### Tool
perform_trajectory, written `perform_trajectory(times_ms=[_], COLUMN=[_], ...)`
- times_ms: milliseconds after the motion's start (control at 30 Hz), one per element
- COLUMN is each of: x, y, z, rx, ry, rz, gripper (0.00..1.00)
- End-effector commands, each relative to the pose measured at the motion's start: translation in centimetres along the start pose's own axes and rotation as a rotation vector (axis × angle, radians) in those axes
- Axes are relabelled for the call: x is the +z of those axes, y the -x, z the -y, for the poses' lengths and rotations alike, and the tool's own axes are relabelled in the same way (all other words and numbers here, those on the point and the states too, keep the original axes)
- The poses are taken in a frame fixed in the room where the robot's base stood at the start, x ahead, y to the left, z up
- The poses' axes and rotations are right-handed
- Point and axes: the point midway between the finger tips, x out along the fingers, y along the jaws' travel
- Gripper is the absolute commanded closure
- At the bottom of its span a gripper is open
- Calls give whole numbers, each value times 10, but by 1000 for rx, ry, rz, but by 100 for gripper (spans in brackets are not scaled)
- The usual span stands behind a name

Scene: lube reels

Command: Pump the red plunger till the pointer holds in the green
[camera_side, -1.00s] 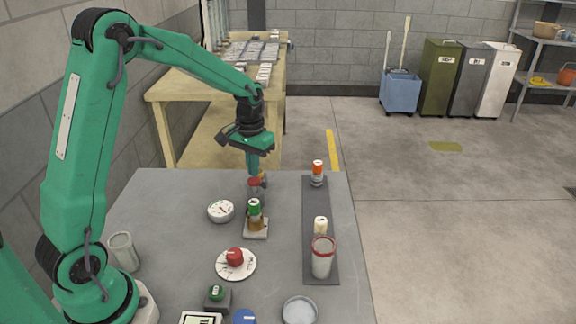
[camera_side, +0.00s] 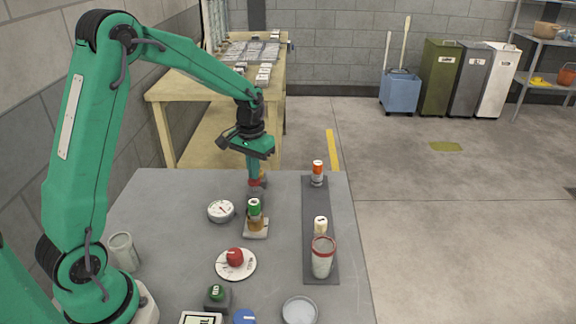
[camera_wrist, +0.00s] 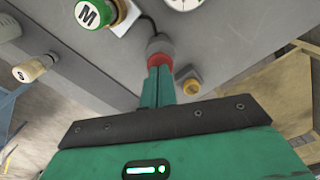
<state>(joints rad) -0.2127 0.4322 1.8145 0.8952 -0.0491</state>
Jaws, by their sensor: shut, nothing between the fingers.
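The red plunger (camera_side: 255,184) sits on top of a grey pump body near the back of the table. My gripper (camera_side: 256,179) is shut and points down onto the plunger, with its fingertips at the red cap. In the wrist view the closed fingers (camera_wrist: 160,76) meet the red plunger (camera_wrist: 159,60) and hide part of it. A white round gauge (camera_side: 221,211) lies left of the pump. Its pointer and green band are too small to read. Only the edge of the gauge face (camera_wrist: 185,3) shows at the top of the wrist view.
A green-capped bottle (camera_side: 254,210) stands on a pale base in front of the pump. A red knob (camera_side: 234,257) on a white dial is nearer.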

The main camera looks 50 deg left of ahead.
Motion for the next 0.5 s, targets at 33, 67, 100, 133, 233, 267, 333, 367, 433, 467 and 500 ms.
perform_trajectory(times_ms=[33,67,100,133,233,267,333,367,433,467,500], x=[0,0,0,0,0,0,0,0,0,0,0], y=[-2,-3,-4,-5,-7,-8,-10,-11,-13,-14,-15], z=[0,0,0,0,0,0,0,0,0,0,0], rx=[0,0,0,0,0,0,0,0,0,0,0], ry=[0,0,0,0,0,0,0,0,0,0,0], rz=[1,1,1,1,0,0,0,0,0,1,1], gripper=[100,100,100,100,100,100,100,100,100,100,100])
